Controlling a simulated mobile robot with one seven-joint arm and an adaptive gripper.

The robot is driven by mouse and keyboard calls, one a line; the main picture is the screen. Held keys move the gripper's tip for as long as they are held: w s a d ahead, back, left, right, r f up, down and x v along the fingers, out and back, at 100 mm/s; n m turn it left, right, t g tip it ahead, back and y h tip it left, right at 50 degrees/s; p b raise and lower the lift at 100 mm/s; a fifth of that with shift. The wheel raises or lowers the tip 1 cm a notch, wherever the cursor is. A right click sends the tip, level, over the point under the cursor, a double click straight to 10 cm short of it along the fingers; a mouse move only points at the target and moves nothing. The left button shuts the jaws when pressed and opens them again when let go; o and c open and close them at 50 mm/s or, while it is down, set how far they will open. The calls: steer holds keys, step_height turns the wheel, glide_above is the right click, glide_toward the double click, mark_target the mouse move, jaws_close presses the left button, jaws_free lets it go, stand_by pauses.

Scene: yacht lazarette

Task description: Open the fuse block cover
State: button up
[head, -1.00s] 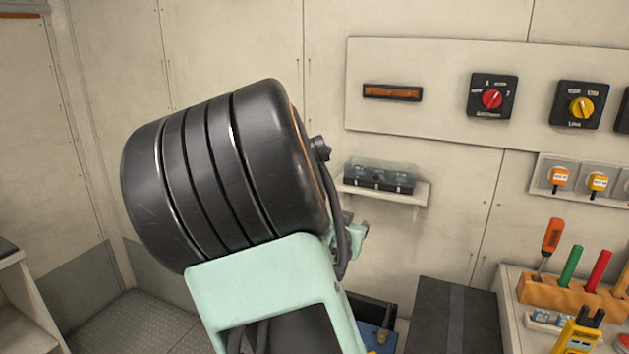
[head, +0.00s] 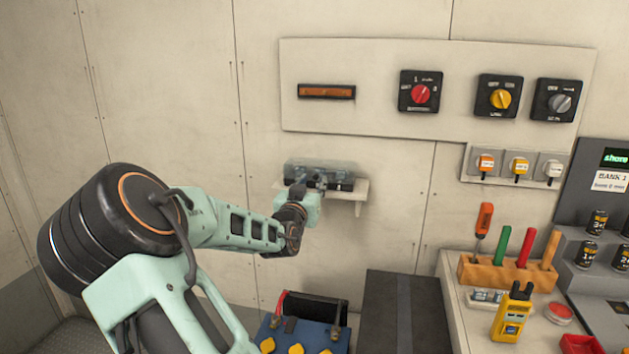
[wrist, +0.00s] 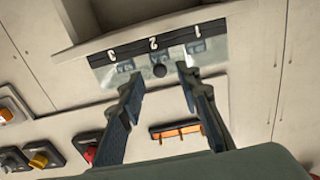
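The fuse block (head: 343,182) sits on a small wall shelf (head: 361,192) below the switch panel. Its clear cover (head: 300,166) appears down over it. In the wrist view the block is upside down, with a black strip (wrist: 137,48) numbered 1, 2 and 3. The cover (wrist: 212,55) has a small dark round knob (wrist: 159,71) at its middle. My gripper (wrist: 158,80) is open, its two fingers apart on either side of the knob and a little short of it; contact cannot be told. In the head view my gripper (head: 311,184) is in front of the block and partly hides it.
The switch panel (head: 376,128) with an orange bar (head: 326,91) and rotary switches is above the shelf. A blue battery box (head: 308,339) and a dark case (head: 402,310) are below. A bench at right holds a tool rack (head: 505,271) and a yellow meter (head: 512,315).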

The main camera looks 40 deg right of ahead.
mark_target(319, 171)
steer(key=shift+x, duration=1.5)
jaws_close()
